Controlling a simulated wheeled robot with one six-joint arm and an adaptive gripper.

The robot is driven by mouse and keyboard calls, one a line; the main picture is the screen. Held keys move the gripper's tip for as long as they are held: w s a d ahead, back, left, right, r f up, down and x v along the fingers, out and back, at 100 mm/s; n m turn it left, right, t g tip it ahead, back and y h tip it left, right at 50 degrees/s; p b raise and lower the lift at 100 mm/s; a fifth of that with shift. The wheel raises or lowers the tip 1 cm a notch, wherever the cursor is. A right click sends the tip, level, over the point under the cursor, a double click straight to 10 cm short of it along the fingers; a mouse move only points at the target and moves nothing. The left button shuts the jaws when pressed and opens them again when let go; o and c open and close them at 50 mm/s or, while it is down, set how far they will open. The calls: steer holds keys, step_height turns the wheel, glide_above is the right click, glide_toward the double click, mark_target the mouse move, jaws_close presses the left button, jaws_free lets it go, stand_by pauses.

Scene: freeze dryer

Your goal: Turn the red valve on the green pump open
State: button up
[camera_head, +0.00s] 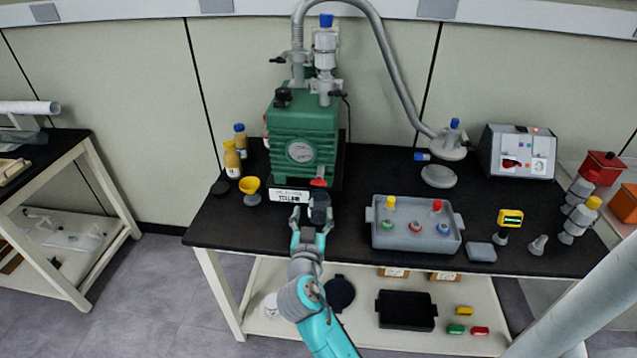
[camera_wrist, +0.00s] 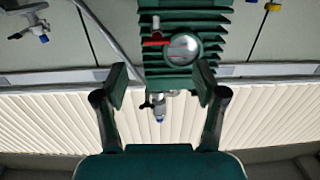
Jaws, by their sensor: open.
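The green pump (camera_head: 305,130) stands on the black bench top, and its ribbed body hangs upside down at the top of the wrist view (camera_wrist: 188,18). The red valve (camera_head: 318,182) is low on the pump's front. In the wrist view the red valve (camera_wrist: 155,43) shows as a short sideways bar beside a round silver disc (camera_wrist: 184,48). My gripper (camera_head: 311,212) is in front of the pump, just below the valve in the picture. In the wrist view my gripper (camera_wrist: 162,78) is open and empty, its fingers apart, with the valve beyond them.
A white label (camera_head: 291,195) lies by the pump's front. A yellow funnel (camera_head: 250,188) and bottles (camera_head: 232,160) stand left. A grey tray (camera_head: 417,238) with several small items sits right of my gripper. A grey hose (camera_head: 390,65) arches from the pump's top to the right.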

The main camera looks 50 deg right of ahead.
mark_target(318, 182)
steer(key=shift+h, duration=0.3)
steer(key=x, duration=0.7)
steer(key=r+x, duration=0.1)
steer(key=x, duration=0.3)
steer(key=shift+d, duration=0.35)
steer(key=c, duration=1.2)
